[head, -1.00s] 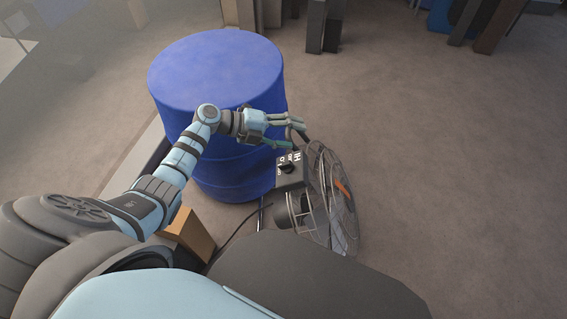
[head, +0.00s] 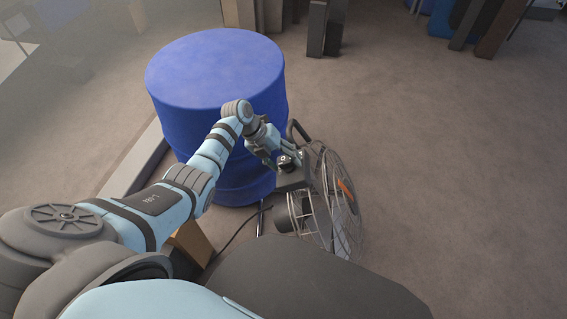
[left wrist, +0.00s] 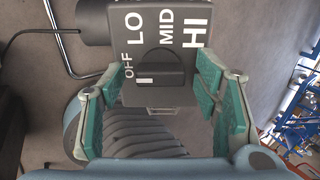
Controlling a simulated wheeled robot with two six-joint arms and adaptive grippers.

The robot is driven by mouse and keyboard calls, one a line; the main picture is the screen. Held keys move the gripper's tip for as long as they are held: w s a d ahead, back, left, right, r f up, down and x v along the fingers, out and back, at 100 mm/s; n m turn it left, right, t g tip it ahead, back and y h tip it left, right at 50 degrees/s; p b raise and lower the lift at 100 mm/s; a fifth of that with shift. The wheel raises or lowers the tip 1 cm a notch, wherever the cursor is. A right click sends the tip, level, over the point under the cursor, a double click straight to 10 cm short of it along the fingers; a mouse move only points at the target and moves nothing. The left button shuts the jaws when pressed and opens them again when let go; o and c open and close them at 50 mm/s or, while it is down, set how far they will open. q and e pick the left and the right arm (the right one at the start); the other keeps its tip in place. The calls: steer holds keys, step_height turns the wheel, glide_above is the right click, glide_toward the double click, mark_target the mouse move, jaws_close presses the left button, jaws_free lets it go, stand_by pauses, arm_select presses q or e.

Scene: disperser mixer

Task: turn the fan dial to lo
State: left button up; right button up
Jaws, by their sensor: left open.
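The fan (head: 335,200) stands on the floor in front of the blue drum. Its dark control box (head: 293,183) carries a black dial (head: 286,162). In the left wrist view the dial (left wrist: 160,70) sits on the control box (left wrist: 163,13) among white labels OFF, LO, MID and HI. The dial's bar lies roughly crosswise, with a pale mark at its left end, on the OFF side. My left gripper (head: 278,160) is open at the box; its teal-padded fingers (left wrist: 162,72) stand on either side of the dial, with gaps visible. My right gripper is out of view.
The blue drum (head: 215,75) stands close behind my left arm and the fan. A cable (head: 235,230) runs on the floor left of the fan. A wooden block (head: 193,241) is near my base. The floor (head: 450,190) to the right is clear.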

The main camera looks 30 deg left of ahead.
arm_select(q)
steer(key=c, duration=1.1)
steer(key=shift+c, duration=0.2)
steer(key=shift+m, duration=0.3)
steer(key=m+b, duration=0.1)
steer(key=m, duration=0.2)
steer(key=shift+m+b, duration=1.05)
steer(key=shift+m, duration=1.05)
